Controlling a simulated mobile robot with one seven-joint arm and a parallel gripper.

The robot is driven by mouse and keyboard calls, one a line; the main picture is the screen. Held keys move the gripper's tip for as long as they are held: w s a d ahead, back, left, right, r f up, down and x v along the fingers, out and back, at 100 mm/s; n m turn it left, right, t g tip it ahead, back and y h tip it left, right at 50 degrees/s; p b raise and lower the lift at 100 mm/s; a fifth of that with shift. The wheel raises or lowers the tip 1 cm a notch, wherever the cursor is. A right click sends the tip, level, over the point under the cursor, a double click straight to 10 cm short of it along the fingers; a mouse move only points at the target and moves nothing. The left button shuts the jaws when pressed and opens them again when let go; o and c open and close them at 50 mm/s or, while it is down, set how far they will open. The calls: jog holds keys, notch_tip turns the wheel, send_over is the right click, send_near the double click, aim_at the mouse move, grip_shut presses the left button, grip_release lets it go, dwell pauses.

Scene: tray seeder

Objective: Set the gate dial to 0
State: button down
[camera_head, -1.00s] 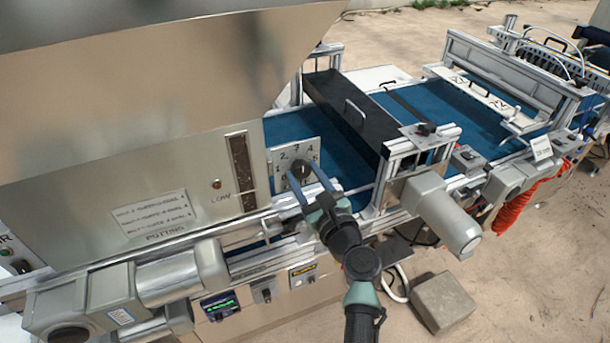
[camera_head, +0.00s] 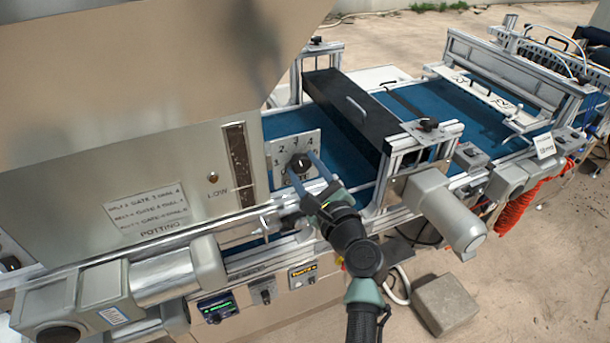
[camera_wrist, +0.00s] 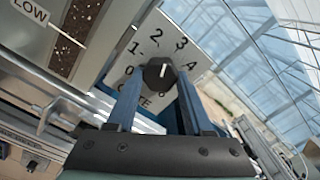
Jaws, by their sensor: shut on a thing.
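The gate dial is a black round knob (camera_head: 301,162) on a white plate (camera_head: 311,138) with numbers around it. In the wrist view the knob (camera_wrist: 160,74) carries a white mark that points up, roughly between 2 and 3. The 0 (camera_wrist: 128,70) is at its left; the numbers past 4 are partly hidden by a finger. My gripper (camera_head: 308,170) reaches the knob from the front right. In the wrist view its two blue fingers (camera_wrist: 158,92) are shut on the knob, one on each side.
The hopper panel (camera_head: 130,160) with the LOW level window (camera_head: 238,165) stands left of the dial. A metal rail and shaft (camera_head: 245,232) run below it. A black cover (camera_head: 345,110) and a grey motor (camera_head: 440,205) are to the right.

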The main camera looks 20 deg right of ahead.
jog(key=n+b, duration=0.4)
jog(key=n, duration=0.1)
jog(key=shift+f+n, duration=0.15)
jog(key=shift+n, duration=0.25)
jog(key=n+b, duration=0.5)
jog(key=n, duration=0.1)
jog(key=shift+d, duration=0.1)
jog(key=n+b, duration=0.4)
jog(key=n, duration=0.1)
jog(key=shift+n+b, duration=0.3)
jog(key=n+b, duration=0.1)
jog(key=n, duration=0.1)
jog(key=n+b, duration=0.2)
jog(key=shift+r+n, duration=0.35)
jog(key=shift+n, duration=0.05)
jog(key=shift+b, duration=0.3)
jog(key=shift+c, duration=1.4)
grip_release()
jog(key=shift+r, duration=0.1)
jog(key=shift+s, duration=0.1)
